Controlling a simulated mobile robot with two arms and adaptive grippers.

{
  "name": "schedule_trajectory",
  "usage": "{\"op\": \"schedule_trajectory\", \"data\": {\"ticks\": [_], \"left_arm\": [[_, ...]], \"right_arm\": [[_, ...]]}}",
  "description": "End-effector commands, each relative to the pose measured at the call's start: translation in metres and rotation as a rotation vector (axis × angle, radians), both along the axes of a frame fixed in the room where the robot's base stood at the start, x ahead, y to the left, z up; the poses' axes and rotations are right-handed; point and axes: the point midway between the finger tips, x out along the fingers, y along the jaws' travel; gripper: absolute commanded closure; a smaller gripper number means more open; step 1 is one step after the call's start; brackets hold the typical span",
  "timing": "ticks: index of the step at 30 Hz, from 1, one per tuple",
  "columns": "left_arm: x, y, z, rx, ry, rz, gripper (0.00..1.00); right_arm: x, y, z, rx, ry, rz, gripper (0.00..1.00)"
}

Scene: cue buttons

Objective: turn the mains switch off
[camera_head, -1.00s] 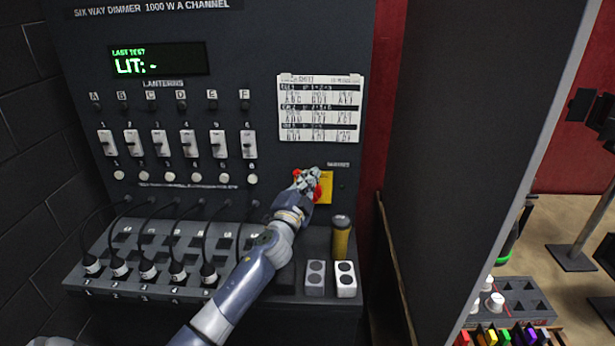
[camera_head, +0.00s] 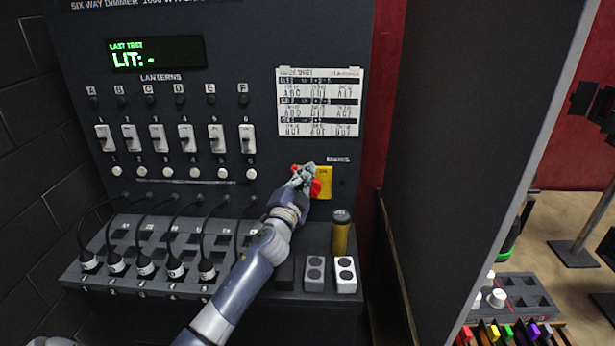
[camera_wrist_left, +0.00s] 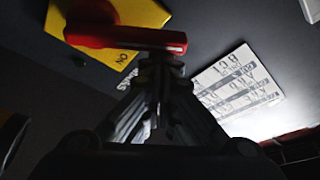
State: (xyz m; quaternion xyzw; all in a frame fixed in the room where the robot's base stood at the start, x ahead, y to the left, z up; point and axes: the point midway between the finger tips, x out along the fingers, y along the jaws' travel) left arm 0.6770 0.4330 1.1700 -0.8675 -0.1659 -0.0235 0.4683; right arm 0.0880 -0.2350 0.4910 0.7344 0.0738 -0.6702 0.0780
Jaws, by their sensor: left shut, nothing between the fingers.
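The mains switch has a yellow plate (camera_head: 325,183) on the dark dimmer panel, under the "MAINS" label. Its red handle (camera_head: 316,188) is partly hidden behind my left gripper (camera_head: 303,173). In the left wrist view, the red handle (camera_wrist_left: 120,38) lies across the yellow plate (camera_wrist_left: 105,15), with the letters "NO" upside down beside it. My left gripper (camera_wrist_left: 160,65) is shut and empty, its fingertips at one end of the handle. They look to be touching it or very close; I cannot tell which. My right gripper is not in view.
A cue sheet (camera_head: 318,102) hangs above the switch. White lantern switches (camera_head: 160,138) are to the left. A dark partition (camera_head: 450,150) stands to the right.

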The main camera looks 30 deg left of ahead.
Motion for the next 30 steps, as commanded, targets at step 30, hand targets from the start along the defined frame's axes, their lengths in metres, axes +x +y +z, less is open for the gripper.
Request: {"op": "schedule_trajectory", "data": {"ticks": [30], "left_arm": [[-0.025, 0.04, -0.04, -0.668, -0.409, 0.0, 1.0]], "right_arm": [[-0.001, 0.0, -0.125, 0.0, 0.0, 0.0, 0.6]]}}
